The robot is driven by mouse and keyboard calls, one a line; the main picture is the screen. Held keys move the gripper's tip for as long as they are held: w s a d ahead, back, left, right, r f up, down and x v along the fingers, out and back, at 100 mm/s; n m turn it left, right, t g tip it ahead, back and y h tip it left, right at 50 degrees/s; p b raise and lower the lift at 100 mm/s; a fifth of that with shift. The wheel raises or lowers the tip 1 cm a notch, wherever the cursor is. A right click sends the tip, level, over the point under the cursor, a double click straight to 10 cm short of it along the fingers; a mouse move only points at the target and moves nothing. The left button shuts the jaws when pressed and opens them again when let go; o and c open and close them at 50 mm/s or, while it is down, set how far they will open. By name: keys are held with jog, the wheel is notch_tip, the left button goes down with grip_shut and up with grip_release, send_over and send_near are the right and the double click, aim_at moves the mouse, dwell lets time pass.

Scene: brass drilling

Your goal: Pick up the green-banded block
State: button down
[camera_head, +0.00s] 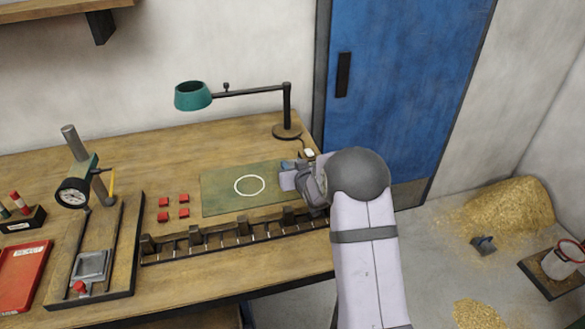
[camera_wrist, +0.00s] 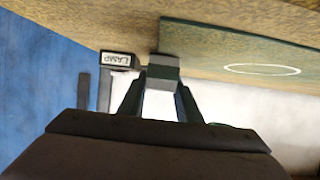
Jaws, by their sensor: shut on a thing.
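My gripper (camera_head: 290,174) is at the right end of the green mat (camera_head: 222,201), low over the bench. In the wrist view its two fingers (camera_wrist: 161,84) are closed on a small grey block (camera_wrist: 162,73), held at the fingertips. No green band can be made out on its visible faces, so I cannot confirm its marking. In the head view my wrist mostly hides the block. The mat's edge (camera_wrist: 190,40) shows just beyond it; I cannot tell whether block and mat touch.
A slotted rail (camera_head: 220,243) with several dark blocks runs along the bench front. Several red pieces (camera_head: 184,198) lie left of the mat. A labelled lamp box (camera_wrist: 118,60) is nearby.

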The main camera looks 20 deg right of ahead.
aim_at(293, 164)
notch_tip(293, 164, up, 10)
jog(key=shift+f+b, duration=0.1)
jog(key=shift+b, duration=0.35)
